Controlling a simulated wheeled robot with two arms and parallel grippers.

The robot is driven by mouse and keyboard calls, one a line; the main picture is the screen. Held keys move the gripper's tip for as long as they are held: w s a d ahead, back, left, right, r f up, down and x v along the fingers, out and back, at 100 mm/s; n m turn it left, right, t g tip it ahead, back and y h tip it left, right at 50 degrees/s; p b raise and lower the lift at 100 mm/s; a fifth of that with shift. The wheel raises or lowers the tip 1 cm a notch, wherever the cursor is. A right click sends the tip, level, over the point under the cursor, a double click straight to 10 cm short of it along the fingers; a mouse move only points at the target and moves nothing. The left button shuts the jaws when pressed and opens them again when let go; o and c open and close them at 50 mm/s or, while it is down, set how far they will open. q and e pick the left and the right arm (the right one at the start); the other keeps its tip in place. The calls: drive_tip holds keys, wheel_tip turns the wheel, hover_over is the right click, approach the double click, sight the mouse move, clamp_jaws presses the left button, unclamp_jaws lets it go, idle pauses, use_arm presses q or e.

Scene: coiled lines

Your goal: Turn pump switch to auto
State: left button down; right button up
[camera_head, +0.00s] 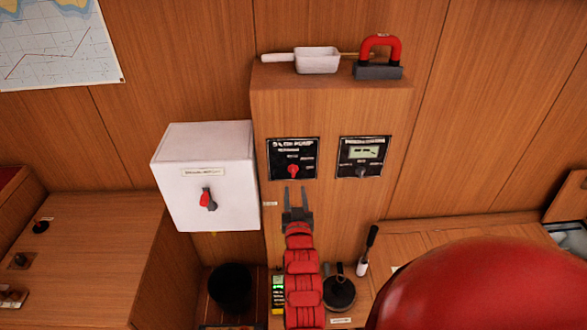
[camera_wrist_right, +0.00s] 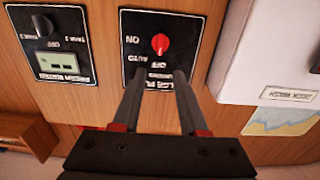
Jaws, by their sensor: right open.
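The pump switch panel (camera_head: 292,159) is a black plate on the wooden cabinet front, with a red knob (camera_head: 293,170) low on it. In the right wrist view the panel (camera_wrist_right: 143,58) appears upside down, with its red knob (camera_wrist_right: 160,44) near the words ON, OFF and AUTO. My right gripper (camera_head: 298,190) is just below the panel in the head view, fingers pointing up at it. In the right wrist view the open fingers (camera_wrist_right: 158,76) reach over the panel's lettering, apart from the knob, with nothing between them. My left gripper is not in view.
Right of the panel is a second black panel (camera_head: 362,157) with a dark knob. A white box (camera_head: 206,176) with a red switch stands to the left. A white scoop (camera_head: 316,60) and red-handled tool (camera_head: 380,56) lie on the cabinet top. A black bucket (camera_head: 231,284) stands below.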

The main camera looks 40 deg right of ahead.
sight(293, 169)
drive_tip(key=p+x, duration=0.2)
drive_tip(key=x, duration=0.7)
drive_tip(key=shift+w+p, duration=0.1)
drive_tip(key=shift+p, duration=0.2)
clamp_jaws()
